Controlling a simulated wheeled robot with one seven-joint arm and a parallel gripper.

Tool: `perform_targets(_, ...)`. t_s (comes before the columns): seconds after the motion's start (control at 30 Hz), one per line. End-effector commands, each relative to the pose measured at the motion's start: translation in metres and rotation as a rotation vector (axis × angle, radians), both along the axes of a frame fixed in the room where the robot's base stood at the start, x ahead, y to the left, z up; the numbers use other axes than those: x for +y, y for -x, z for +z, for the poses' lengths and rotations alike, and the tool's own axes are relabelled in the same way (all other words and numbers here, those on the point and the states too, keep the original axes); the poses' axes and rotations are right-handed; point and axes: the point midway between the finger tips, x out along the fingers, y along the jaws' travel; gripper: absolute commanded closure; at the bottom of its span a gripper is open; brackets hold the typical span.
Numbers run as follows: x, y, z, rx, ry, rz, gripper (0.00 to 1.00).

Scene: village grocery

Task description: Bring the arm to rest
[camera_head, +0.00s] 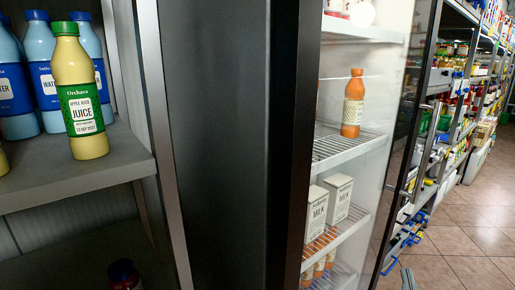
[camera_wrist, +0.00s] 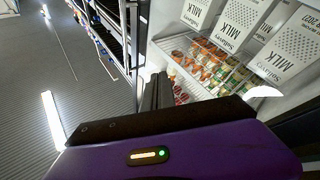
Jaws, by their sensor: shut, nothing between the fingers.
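My gripper (camera_wrist: 158,88) shows in the wrist view, with its dark fingers together and nothing between them. Its purple body fills the bottom of that view. The fingers point towards the fridge shelves, with milk cartons (camera_wrist: 285,45) at the upper right and bottles with orange and green colours (camera_wrist: 205,60) beyond. I cannot tell whether the fingers touch anything.
In the head view, a juice bottle (camera_head: 80,95) and blue water bottles (camera_head: 42,75) stand on a grey shelf (camera_head: 75,172) at left. An orange bottle (camera_head: 353,103) and milk cartons (camera_head: 338,197) stand in the open fridge. Its glass door (camera_head: 405,130) swings out right. Tiled floor (camera_head: 465,235) is clear.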

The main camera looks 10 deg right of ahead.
Motion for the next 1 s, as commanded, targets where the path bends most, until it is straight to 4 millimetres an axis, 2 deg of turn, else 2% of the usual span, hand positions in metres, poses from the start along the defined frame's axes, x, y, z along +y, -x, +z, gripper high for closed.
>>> perform_targets(0.03, 0.017, 0.019, -0.005, 0.013, -0.052, 0.013, 1.0)
perform_targets(0.1, 0.034, 0.042, -0.012, 0.031, -0.118, 0.025, 1.0)
perform_targets(0.4, 0.097, 0.147, -0.023, 0.142, -0.35, 0.088, 1.0)
perform_targets(0.57, 0.121, 0.202, -0.019, 0.226, -0.439, 0.126, 1.0)
perform_targets(0.8, 0.149, 0.279, -0.002, 0.381, -0.517, 0.193, 1.0)
perform_targets(1.0, 0.164, 0.329, 0.003, 0.525, -0.516, 0.249, 1.0)
